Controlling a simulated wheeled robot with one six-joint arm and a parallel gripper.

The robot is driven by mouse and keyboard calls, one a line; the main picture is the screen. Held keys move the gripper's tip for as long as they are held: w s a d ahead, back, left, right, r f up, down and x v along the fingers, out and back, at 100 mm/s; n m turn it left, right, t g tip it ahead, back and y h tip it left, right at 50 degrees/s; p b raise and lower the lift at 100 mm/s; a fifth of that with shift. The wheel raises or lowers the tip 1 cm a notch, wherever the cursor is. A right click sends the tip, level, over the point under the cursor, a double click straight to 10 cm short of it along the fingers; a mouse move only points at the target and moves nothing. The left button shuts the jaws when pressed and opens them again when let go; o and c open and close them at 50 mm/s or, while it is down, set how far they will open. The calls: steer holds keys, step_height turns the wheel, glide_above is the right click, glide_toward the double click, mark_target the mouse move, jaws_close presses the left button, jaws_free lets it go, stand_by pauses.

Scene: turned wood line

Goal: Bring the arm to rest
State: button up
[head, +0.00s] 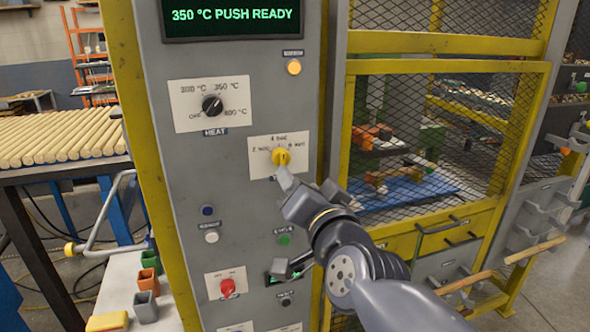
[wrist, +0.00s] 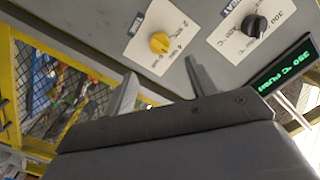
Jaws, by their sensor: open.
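My gripper (head: 283,177) is in front of the grey control panel (head: 243,205), its tip just below the yellow timer knob (head: 282,157) in the head view. In the wrist view my gripper (wrist: 159,70) has its two fingers apart with nothing between them. The yellow knob (wrist: 159,42) shows beyond the gap between the fingertips; I cannot tell the exact distance. My arm reaches in from the lower right, bent at the wrist. It hides part of the panel's right edge.
The display (head: 232,16) reads "350 °C PUSH READY". The black heat knob (head: 212,105) is at upper left of the yellow one. Several buttons and a red switch (head: 227,287) sit lower. A yellow-framed mesh guard (head: 450,90) stands right. Wooden rods (head: 60,133) lie left.

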mark_target(285, 161)
steer(key=shift+s+d, duration=0.15)
steer(key=shift+s, duration=0.35)
steer(key=shift+w, duration=0.1)
steer(key=b+x, duration=0.2)
steer(key=x, duration=0.8)
steer(key=shift+w, duration=0.35)
steer(key=shift+s+f, duration=0.1)
